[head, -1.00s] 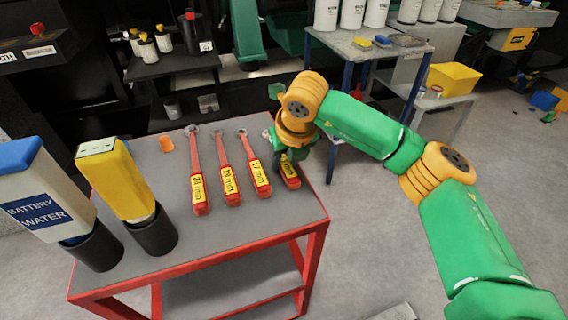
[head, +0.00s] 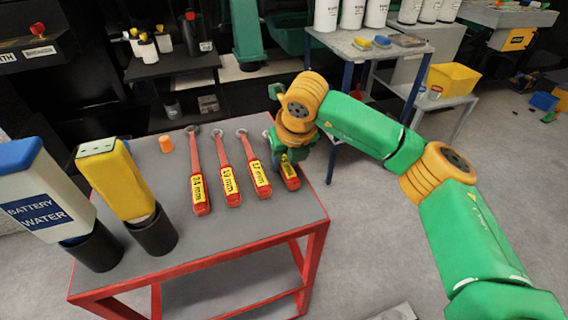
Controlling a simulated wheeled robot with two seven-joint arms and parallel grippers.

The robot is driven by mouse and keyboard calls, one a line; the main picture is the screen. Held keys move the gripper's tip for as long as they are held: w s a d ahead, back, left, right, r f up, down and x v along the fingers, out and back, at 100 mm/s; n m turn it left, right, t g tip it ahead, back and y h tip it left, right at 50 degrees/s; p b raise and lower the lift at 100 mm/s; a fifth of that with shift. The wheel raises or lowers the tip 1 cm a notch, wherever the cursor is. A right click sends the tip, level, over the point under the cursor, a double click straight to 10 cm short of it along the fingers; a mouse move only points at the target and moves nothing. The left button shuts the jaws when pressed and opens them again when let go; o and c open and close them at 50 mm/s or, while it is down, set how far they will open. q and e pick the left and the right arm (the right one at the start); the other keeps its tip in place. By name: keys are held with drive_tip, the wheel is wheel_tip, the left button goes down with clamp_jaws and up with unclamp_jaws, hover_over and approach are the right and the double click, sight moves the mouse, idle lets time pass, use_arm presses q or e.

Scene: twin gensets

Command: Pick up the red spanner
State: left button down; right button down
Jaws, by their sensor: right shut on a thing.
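Several red spanners with yellow size labels lie side by side on the grey top of a red-framed trolley (head: 235,245). The rightmost red spanner (head: 291,183) is partly hidden under my right gripper (head: 287,163). Its red handle end shows below the gripper, and its middle is covered. My right gripper points down and is shut on this spanner, at about the trolley top. The others are a 17 mm spanner (head: 260,180), a second spanner (head: 231,186) left of it, and a longer 24 mm spanner (head: 199,190). My left gripper is not in view.
A battery water bottle (head: 38,205) and a yellow bottle (head: 118,180) stand tilted in black holders on the trolley's left. A grey table (head: 368,52) with white cylinders stands behind. The trolley's front area is clear.

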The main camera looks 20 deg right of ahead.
idle(0.5)
drive_tip(key=shift+r+p, duration=0.3)
drive_tip(key=shift+p, duration=0.05)
drive_tip(key=shift+w+r, duration=0.1)
drive_tip(key=shift+r, duration=0.2)
drive_tip(key=shift+r+b, duration=0.3)
drive_tip(key=shift+r, duration=0.65)
drive_tip(key=s+a+r+b, duration=0.1)
drive_tip(key=s+a+r, duration=0.5)
drive_tip(key=s+r, duration=0.4)
drive_tip(key=shift+s+a+r, duration=0.2)
drive_tip(key=shift+s+a, duration=0.15)
drive_tip(key=shift+s, duration=0.9)
drive_tip(key=c, duration=1.3)
unclamp_jaws()
clamp_jaws()
